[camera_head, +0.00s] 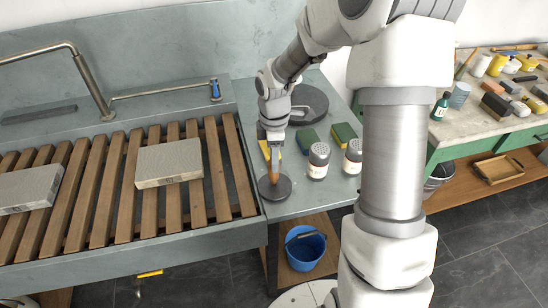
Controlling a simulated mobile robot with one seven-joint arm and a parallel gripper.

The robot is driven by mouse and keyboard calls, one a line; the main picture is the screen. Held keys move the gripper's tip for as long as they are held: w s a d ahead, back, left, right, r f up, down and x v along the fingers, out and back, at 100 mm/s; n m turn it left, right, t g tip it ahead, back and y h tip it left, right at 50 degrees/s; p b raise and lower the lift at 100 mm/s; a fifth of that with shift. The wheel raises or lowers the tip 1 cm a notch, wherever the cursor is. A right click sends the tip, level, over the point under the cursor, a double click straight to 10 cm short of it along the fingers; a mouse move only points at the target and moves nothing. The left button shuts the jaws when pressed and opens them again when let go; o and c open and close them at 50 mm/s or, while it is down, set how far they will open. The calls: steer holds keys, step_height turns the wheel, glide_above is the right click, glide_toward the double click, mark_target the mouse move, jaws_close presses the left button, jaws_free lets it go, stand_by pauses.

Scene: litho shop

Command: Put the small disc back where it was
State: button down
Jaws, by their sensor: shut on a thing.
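The small disc (275,188) is dark grey and round, with an upright orange-brown handle on it. It is at the front left of the grey side counter, beside the slatted sink. My gripper (273,155) points down above it and is shut on its handle. I cannot tell whether the disc rests on the counter or is held just above it. A larger dark disc (312,101) lies farther back on the same counter, partly hidden behind my arm.
Two shaker jars (319,161) (353,157) stand right of the small disc, with green-and-yellow sponges (307,139) (344,132) behind. The slatted wooden rack (220,180) bears two stone slabs (170,163) (28,188). A blue bucket (305,248) stands below.

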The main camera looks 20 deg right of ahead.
steer(key=shift+f, duration=0.1)
steer(key=c, duration=0.5)
jaws_free()
step_height(320, 180, up, 12)
steer(key=p, duration=0.1)
steer(key=shift+p, duration=0.35)
